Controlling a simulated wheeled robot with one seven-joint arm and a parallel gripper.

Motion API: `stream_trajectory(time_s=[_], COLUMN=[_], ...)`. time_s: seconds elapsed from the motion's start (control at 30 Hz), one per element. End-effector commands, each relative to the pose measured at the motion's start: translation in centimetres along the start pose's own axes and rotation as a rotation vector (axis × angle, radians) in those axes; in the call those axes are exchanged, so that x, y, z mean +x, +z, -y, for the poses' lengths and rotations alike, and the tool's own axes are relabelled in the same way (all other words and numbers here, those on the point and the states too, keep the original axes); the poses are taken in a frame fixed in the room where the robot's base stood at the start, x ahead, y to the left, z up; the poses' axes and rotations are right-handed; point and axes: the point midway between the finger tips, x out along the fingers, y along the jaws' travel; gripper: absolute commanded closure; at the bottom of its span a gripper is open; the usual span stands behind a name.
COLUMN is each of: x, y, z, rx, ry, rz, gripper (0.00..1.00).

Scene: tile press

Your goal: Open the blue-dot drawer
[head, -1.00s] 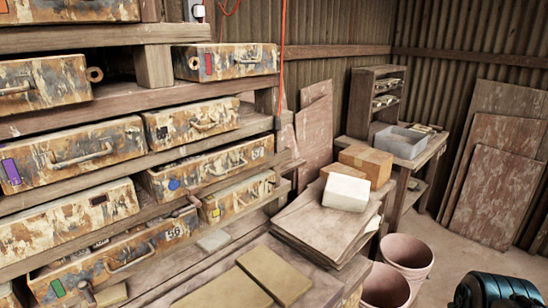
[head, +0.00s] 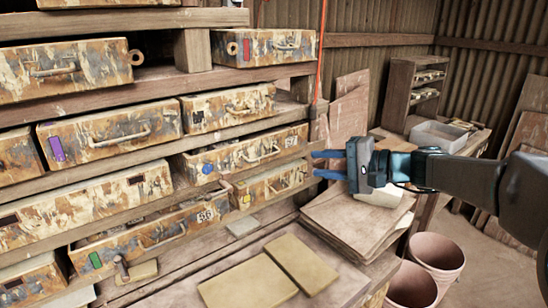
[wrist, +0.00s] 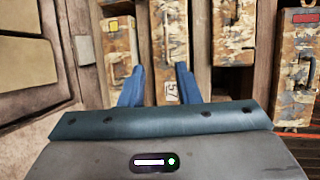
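The blue-dot drawer (head: 234,158) is a paint-worn drawer in the rack, with a round blue dot at its left, a bar handle and a number label at its right. It looks shut. It also shows in the wrist view (wrist: 170,35), in line with the space between my fingers. My gripper (head: 320,164) is open and empty, its blue fingers pointing left at the right end of this drawer row. In the wrist view the two fingers (wrist: 159,88) stand apart, and I cannot tell whether they touch anything. The drawer's handle is only partly clear there.
A yellow-mark drawer (head: 268,186) sits just below, and a black-mark drawer (head: 228,107) just above. Boards (head: 350,222) are stacked below my gripper. Flat tiles (head: 248,282) lie on the front bench. Pink buckets (head: 437,252) stand at right. A red cord (head: 321,50) hangs behind.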

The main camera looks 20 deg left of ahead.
Motion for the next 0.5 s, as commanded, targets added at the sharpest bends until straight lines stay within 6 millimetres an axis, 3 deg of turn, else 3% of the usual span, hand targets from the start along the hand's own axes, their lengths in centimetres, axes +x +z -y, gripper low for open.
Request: stream_trajectory(time_s=[0.27, 0.5], x=[2.7, 7.9], y=[-0.3, -0.2], z=[0.8, 1.0], rx=[0.006, 0.008], ry=[-0.032, -0.030], rz=[0.006, 0.007], gripper=[0.70, 0.70])
